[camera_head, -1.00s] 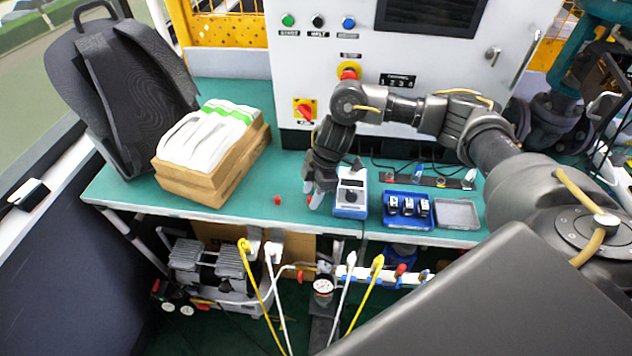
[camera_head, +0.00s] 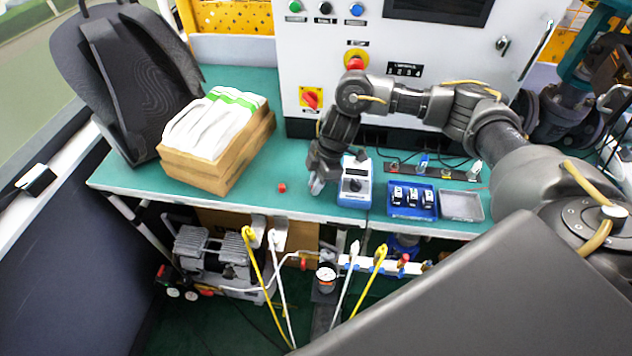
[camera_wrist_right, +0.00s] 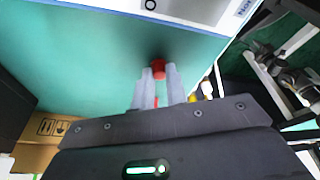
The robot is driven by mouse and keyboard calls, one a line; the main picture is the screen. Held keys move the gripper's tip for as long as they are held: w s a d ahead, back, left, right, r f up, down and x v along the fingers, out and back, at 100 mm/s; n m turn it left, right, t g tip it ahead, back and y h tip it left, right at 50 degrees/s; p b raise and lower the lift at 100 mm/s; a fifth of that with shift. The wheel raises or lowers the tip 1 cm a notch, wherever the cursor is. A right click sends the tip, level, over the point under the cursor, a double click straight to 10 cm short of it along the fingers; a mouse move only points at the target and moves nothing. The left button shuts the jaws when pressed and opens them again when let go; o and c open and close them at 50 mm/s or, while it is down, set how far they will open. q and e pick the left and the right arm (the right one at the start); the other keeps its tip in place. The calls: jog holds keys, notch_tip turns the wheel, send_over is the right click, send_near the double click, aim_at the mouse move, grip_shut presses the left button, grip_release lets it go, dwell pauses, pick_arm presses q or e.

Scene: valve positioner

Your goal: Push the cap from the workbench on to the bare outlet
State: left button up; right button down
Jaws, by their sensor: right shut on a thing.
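My right gripper (camera_head: 316,187) is low over the workbench (camera_head: 240,202), left of the blue-and-white device. In the right wrist view, its two pale fingers (camera_wrist_right: 159,76) are shut on a small red cap (camera_wrist_right: 158,68) at their tips. In the head view the fingers hide this cap. Another small red cap (camera_head: 282,188) lies on the teal top to the left of the gripper. Below the bench's front edge is a white manifold (camera_head: 375,265) with hoses and red and blue fittings; I cannot tell which outlet is bare. My left gripper is not in view.
The blue-and-white device (camera_head: 354,184) stands close right of the gripper, with a blue tray (camera_head: 412,213) of small parts beyond. Cardboard boxes (camera_head: 218,168) stand at left. Yellow and white hoses (camera_head: 258,275) hang below the front edge. Bench between boxes and gripper is mostly clear.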

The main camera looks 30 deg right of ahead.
jog(key=shift+r+p, duration=1.05)
jog(key=shift+p, duration=0.15)
dwell(1.1)
jog(key=shift+r+p, duration=2)
jog(key=shift+p, duration=0.3)
